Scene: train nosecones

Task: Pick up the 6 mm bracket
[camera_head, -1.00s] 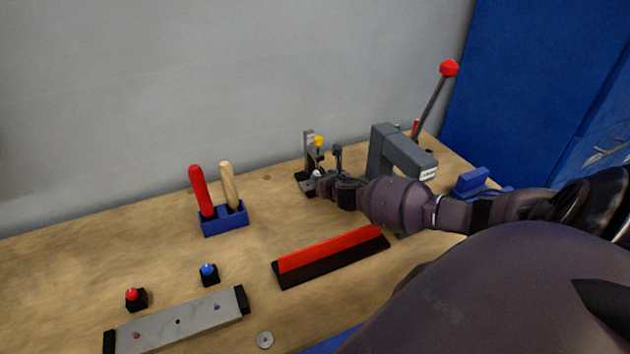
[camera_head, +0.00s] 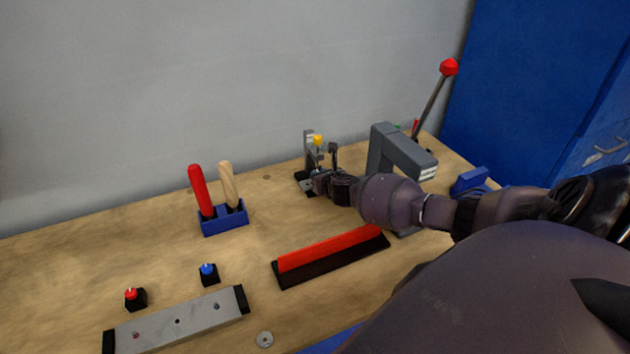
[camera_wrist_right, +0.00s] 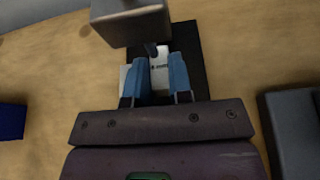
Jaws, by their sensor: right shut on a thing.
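The bracket (camera_wrist_right: 160,73) is a light metal piece with small dark print. It shows in the right wrist view between and around the fingertips, over a black base. My right gripper (camera_wrist_right: 160,70) has its two blue fingers shut on the bracket, one on each side. In the head view my right gripper (camera_head: 320,183) is at the small stand (camera_head: 309,150) with a yellow knob at the back of the bench. The bracket is hidden there by the gripper. I cannot tell whether it still touches the base. My left gripper is not in view.
A grey press (camera_head: 402,153) with a red-knobbed lever stands right of my wrist. A grey block (camera_wrist_right: 130,22) overhangs the fingers. A red bar (camera_head: 330,248), a blue holder (camera_head: 224,218) with two handles, and a metal plate (camera_head: 178,321) lie on the bench. Bare wood lies between them.

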